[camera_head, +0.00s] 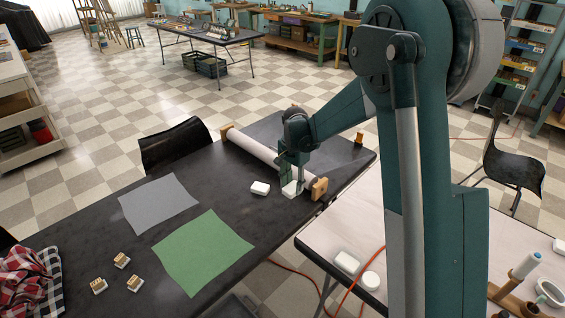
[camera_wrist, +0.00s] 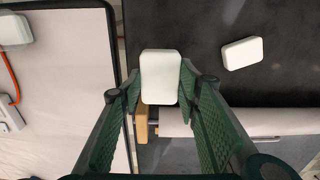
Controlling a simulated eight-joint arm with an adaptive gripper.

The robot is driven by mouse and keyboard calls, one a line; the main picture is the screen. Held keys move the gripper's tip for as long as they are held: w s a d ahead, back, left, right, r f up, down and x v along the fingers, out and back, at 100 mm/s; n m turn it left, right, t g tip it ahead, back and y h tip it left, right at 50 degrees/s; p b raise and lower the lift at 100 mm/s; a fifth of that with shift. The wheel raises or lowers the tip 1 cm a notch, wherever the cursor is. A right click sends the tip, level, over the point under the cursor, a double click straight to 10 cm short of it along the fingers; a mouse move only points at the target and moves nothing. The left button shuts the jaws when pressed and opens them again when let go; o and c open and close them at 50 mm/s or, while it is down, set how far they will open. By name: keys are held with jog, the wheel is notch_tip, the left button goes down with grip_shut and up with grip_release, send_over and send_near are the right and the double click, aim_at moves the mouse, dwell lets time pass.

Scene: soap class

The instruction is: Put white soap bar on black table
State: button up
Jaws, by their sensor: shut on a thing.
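My gripper (camera_head: 290,184) is shut on a white soap bar (camera_head: 292,191), low over the right part of the black table (camera_head: 215,165). In the wrist view the held bar (camera_wrist: 160,75) sits between the green fingertips (camera_wrist: 159,90), with the black table behind it. I cannot tell whether the bar touches the tabletop. A second white soap bar (camera_head: 260,187) lies on the black table, left of the gripper. It also shows at the upper right of the wrist view (camera_wrist: 242,53).
A paper roll (camera_head: 250,145) on a holder with wooden ends (camera_head: 319,188) lies beside the gripper. Grey (camera_head: 158,203) and green (camera_head: 203,252) sheets cover part of the black table.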

jog(key=b, duration=0.1)
send_over(292, 208)
jog(key=shift+f, duration=3.1)
jog(key=shift+f, duration=0.1)
jog(key=shift+f+b, duration=0.5)
jog(key=shift+f, duration=1.25)
jog(key=shift+f, duration=0.15)
jog(key=o, duration=0.9)
notch_tip(292, 208, up, 12)
jog(key=shift+r+p, duration=0.15)
jog(key=shift+p, duration=0.95)
